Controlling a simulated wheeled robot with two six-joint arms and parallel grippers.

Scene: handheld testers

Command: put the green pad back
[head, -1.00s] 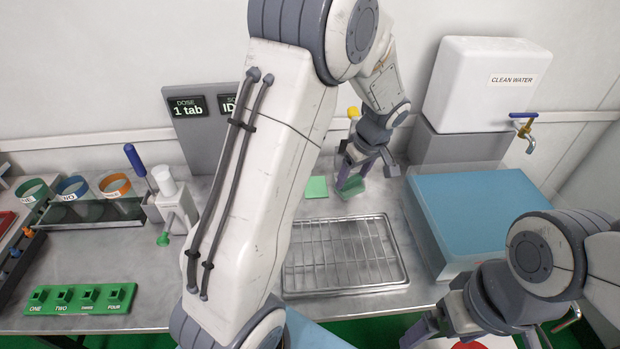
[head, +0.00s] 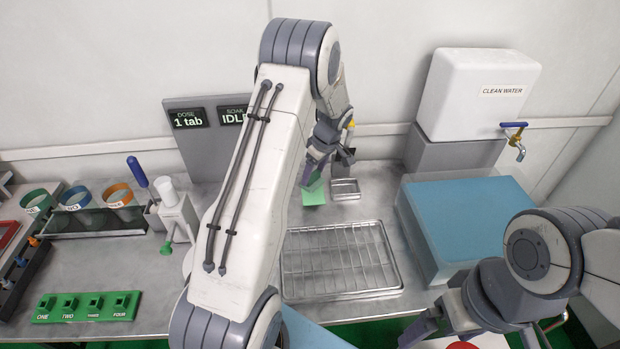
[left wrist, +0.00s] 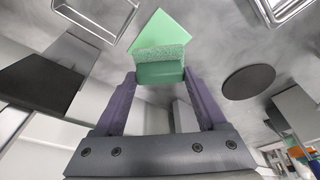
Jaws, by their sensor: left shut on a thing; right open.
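My left gripper (head: 313,177) is shut on the green pad (head: 312,184), low over a light green square (head: 314,196) on the metal bench. In the left wrist view, the fingers (left wrist: 161,76) grip the darker green pad (left wrist: 160,72), which has a speckled edge. The light green square (left wrist: 160,30) shows just beyond it there. Whether the pad touches the square I cannot tell. My right gripper (head: 465,332) is open at the bottom right, partly cut off by the frame edge.
A small metal tray (head: 345,195) stands right of the green square, with nothing green in it. A large wire-rack tray (head: 340,262) lies in front. A blue-topped block (head: 470,215) is at right. A green four-socket holder (head: 86,307) and several cups (head: 75,195) are at left.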

